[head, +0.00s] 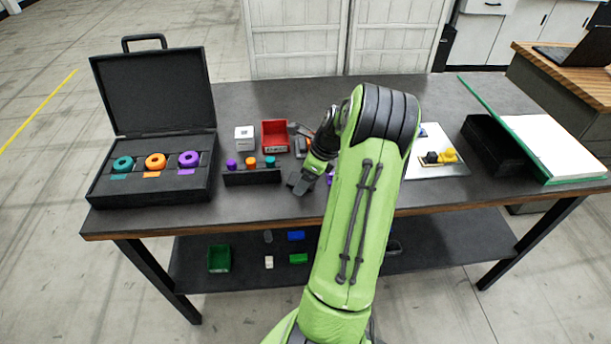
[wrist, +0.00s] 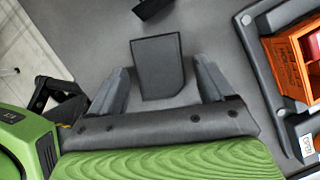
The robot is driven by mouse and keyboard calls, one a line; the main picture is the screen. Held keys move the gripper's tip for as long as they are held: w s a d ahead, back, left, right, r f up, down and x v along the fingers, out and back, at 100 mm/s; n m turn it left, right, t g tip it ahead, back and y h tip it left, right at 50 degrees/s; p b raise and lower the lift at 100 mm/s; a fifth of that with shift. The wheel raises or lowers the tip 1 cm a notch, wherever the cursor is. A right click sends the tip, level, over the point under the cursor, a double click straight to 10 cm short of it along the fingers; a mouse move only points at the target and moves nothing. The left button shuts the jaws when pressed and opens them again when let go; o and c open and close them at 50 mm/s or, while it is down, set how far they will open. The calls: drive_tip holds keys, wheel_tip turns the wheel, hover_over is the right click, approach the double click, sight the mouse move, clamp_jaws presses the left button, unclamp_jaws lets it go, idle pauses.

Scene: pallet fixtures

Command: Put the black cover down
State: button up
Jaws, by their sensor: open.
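The black cover (wrist: 157,67) appears as a flat dark plate with tapered lower corners in the wrist view. It lies between and slightly beyond my fingertips, with grey surface around it. My gripper (wrist: 160,82) is open, one finger on each side of the plate, with a visible gap to each. In the head view my gripper (head: 303,182) is low over the table's front middle, just right of the small black rack. There I cannot tell the cover apart from the dark fingers. Whether the cover rests fully on the table is hard to tell.
The black rack (head: 252,175) with coloured pegs stands left of my gripper. An open black case (head: 150,185) with coloured rings is at far left. A red bin (head: 275,136) and white cube (head: 244,138) stand behind. A black block (head: 490,145) and green binder (head: 565,145) are at right.

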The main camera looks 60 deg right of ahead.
drive_tip(key=p+v, duration=0.3)
drive_tip(key=v, duration=0.9)
drive_tip(key=w+a+r+n+h, duration=0.1)
drive_tip(key=w+a+r+n, duration=0.15)
drive_tip(key=a+n, duration=0.35)
drive_tip(key=w+a+r+n+g, duration=0.1)
drive_tip(key=a+r+n, duration=0.25)
drive_tip(key=a, duration=0.55)
drive_tip(key=w+a+r+n+h, duration=0.1)
drive_tip(key=w+a+r+n, duration=0.15)
drive_tip(key=a+n, duration=0.4)
drive_tip(key=s+a+r+n+t, duration=0.1)
drive_tip(key=s+a+n+t, duration=0.1)
drive_tip(key=s+a+n, duration=1.1)
drive_tip(key=a+n, duration=0.2)
drive_tip(key=n, duration=0.1)
drive_tip(key=shift+r+y, duration=0.2)
drive_tip(key=shift+y, duration=0.1)
drive_tip(key=shift+s+d, duration=0.1)
